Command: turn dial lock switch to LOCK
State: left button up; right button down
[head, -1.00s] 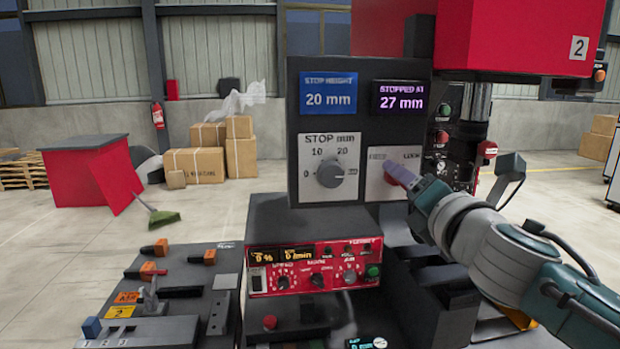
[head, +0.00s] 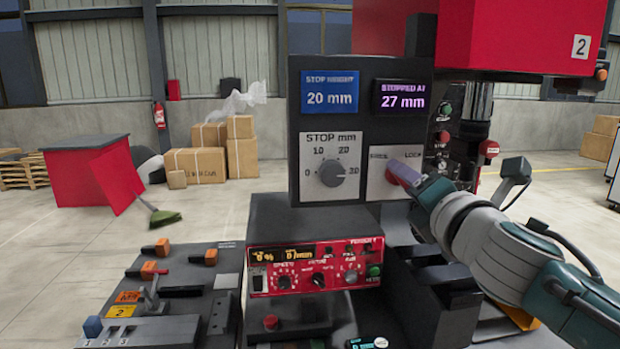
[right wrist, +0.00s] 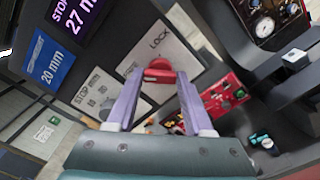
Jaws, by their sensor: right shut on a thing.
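The dial lock switch (right wrist: 158,72) is a small red knob on a white plate (head: 377,190) marked FREE at left and LOCK at right. The plate is on the dark panel, right of the STOP mm dial (head: 338,173). My right gripper (right wrist: 160,78) is shut on the switch, one purple finger on each side of it. In the head view my right gripper (head: 402,172) comes in from the right and hides most of the switch. I cannot tell which mark the switch points to. My left gripper is not in view.
The STOP HEIGHT display (head: 331,92) reads 20 mm and the STOPPED AT display (head: 402,96) reads 27 mm. A red control box (head: 318,268) sits below the panel. Levers and switches (head: 157,249) are at lower left. A red drill head (head: 520,35) stands behind at right.

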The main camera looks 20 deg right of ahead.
jog(key=shift+m+b, duration=0.55)
jog(key=shift+m, duration=8.05)
jog(key=shift+f, duration=0.1)
jog(key=shift+c, duration=1.4)
grip_release()
